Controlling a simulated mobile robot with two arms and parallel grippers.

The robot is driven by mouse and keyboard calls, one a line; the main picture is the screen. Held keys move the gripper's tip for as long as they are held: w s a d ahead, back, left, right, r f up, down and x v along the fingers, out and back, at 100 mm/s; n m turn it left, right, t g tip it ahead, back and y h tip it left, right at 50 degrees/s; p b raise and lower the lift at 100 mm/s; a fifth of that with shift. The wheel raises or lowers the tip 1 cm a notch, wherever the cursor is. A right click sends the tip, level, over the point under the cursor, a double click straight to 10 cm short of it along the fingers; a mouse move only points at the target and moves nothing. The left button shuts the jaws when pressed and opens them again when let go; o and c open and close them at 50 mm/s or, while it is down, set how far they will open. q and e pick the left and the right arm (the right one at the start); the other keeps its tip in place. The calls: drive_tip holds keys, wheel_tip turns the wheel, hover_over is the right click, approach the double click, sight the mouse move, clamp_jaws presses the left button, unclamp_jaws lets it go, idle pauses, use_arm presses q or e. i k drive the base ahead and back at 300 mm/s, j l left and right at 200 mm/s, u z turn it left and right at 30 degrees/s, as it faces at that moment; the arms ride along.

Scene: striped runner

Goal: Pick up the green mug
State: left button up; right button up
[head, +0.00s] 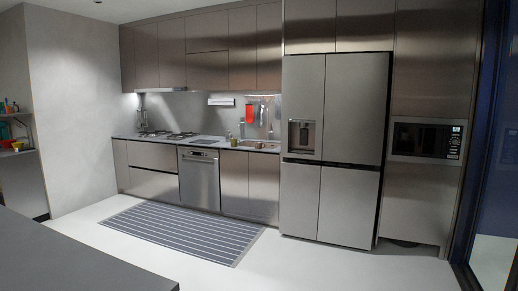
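I cannot make out a green mug in the head view. A small shelf (18,153) at the left edge holds several small coloured items, including a yellow one (17,146), too small to identify surely. Neither of my grippers shows in the head view.
A grey counter (70,258) fills the near left corner. A striped runner (183,230) lies on the pale floor before the kitchen counter (190,140), dishwasher (199,180) and fridge (331,150). A microwave (426,140) sits at right. The floor (330,268) in front is clear.

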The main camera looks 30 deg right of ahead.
sight(234, 141)
drive_tip(key=i+l+z, duration=1.1)
drive_tip(key=i+z, duration=0.15)
drive_tip(key=i, duration=0.2)
drive_tip(key=i+l+z, duration=0.1)
drive_tip(key=i+z, duration=0.2)
drive_tip(key=i, duration=0.2)
drive_tip(key=i+j+u, duration=0.2)
drive_tip(key=i+u, duration=0.25)
drive_tip(key=i, duration=0.65)
drive_tip(key=i+l+u, duration=0.2)
drive_tip(key=i+u, duration=0.25)
drive_tip(key=i, duration=0.6)
